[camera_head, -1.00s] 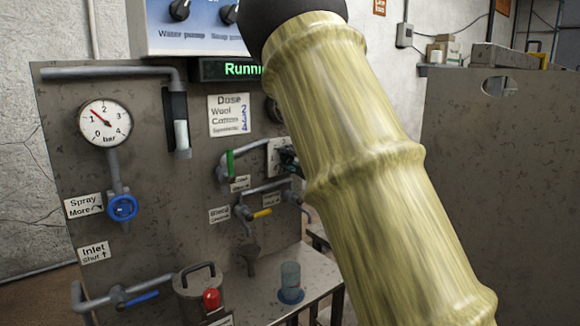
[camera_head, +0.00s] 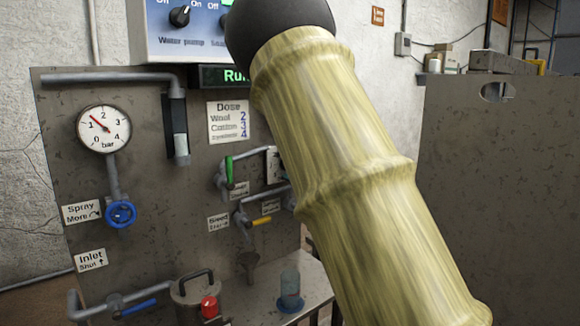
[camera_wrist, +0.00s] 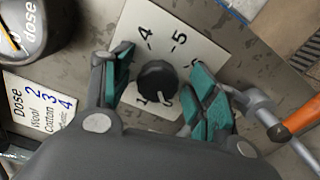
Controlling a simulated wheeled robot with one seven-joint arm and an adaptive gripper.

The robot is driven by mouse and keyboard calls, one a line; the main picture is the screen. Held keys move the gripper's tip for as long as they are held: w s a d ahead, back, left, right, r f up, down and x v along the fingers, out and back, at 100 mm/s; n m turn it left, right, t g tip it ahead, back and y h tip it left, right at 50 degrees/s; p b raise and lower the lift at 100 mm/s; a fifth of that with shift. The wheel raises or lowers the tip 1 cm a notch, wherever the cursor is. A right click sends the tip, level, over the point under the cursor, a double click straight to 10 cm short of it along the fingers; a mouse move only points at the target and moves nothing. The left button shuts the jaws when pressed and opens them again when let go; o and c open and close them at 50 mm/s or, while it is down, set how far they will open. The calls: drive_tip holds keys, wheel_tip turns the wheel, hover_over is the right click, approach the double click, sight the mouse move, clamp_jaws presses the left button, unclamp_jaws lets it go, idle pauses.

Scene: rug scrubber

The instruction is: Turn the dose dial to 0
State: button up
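The dose dial (camera_wrist: 157,79) is a round black knob on a white plate (camera_wrist: 190,45) in the wrist view. The figures 4 and 5 can be read on the plate; marks nearer my gripper are partly hidden. A pale pointer mark shows on the knob's lower edge, but I cannot read its number with certainty. My gripper (camera_wrist: 162,76) is open, with one teal-padded finger on each side of the knob and gaps visible between pads and knob. In the head view my arm hides the dial and gripper.
A dose card (camera_head: 228,122) lists Wool 2, Cotton 3 and a third line 4. Left of my arm are a pressure gauge (camera_head: 103,129), a blue spray valve (camera_head: 121,214), a green-handled valve (camera_head: 229,171) and a yellow-handled valve (camera_head: 261,222). An orange handle (camera_wrist: 299,117) stands right of my gripper.

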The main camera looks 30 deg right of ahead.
drive_tip(key=s, duration=1.2)
drive_tip(key=shift+d, duration=0.45)
drive_tip(key=s+b, duration=0.1)
drive_tip(key=s, duration=0.8)
drive_tip(key=shift+d, duration=0.35)
